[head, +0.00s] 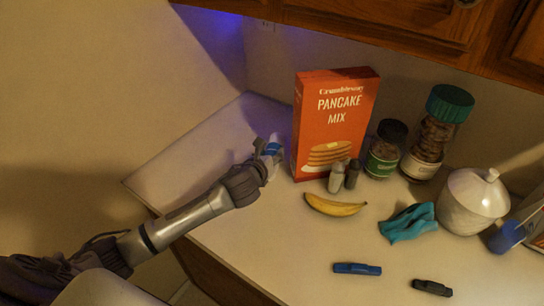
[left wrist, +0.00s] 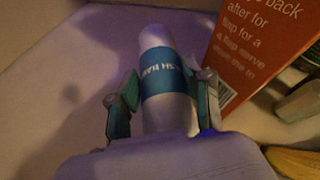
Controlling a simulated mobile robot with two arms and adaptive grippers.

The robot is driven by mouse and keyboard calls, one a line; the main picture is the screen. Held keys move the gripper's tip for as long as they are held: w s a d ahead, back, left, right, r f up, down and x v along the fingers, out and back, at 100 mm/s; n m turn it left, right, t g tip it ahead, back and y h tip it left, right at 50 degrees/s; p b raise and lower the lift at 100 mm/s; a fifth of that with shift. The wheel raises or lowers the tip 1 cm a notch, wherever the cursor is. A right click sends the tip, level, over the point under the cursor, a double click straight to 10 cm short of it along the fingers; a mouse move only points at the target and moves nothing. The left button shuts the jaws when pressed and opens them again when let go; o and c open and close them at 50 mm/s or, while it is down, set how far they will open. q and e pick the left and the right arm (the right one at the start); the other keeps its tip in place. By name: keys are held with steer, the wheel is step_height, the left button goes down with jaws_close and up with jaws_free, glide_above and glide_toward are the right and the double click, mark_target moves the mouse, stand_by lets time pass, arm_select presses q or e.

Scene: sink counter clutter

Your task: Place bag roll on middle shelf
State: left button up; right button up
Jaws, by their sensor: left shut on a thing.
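The bag roll (left wrist: 166,80) is a white cylinder with a blue label band. In the left wrist view it sits between the two fingers of my left gripper (left wrist: 160,103), which is shut on it. In the head view my left gripper (head: 268,160) is over the far left part of the counter, just left of the pancake mix box, and the bag roll (head: 272,149) shows only as a small blue and white patch. Whether the roll touches the counter is unclear. No middle shelf shows in either view. My right gripper is not in view.
The orange pancake mix box (head: 333,125) stands close beside my left gripper. Small shakers (head: 336,177), a banana (head: 335,205), jars (head: 385,150), a teal cloth (head: 408,222) and a white lidded pot (head: 472,200) clutter the counter (head: 290,245). Wooden cabinets (head: 400,25) hang above.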

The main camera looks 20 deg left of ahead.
arm_select(q)
steer(key=shift+w, duration=0.6)
steer(key=shift+w+f, duration=0.1)
steer(key=shift+w, duration=0.05)
step_height(320, 180, down, 2)
steer(key=shift+f, duration=0.65)
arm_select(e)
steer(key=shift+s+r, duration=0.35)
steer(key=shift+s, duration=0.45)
arm_select(q)
steer(key=o, duration=1.3)
steer(key=shift+f, duration=0.15)
steer(key=shift+c, duration=0.2)
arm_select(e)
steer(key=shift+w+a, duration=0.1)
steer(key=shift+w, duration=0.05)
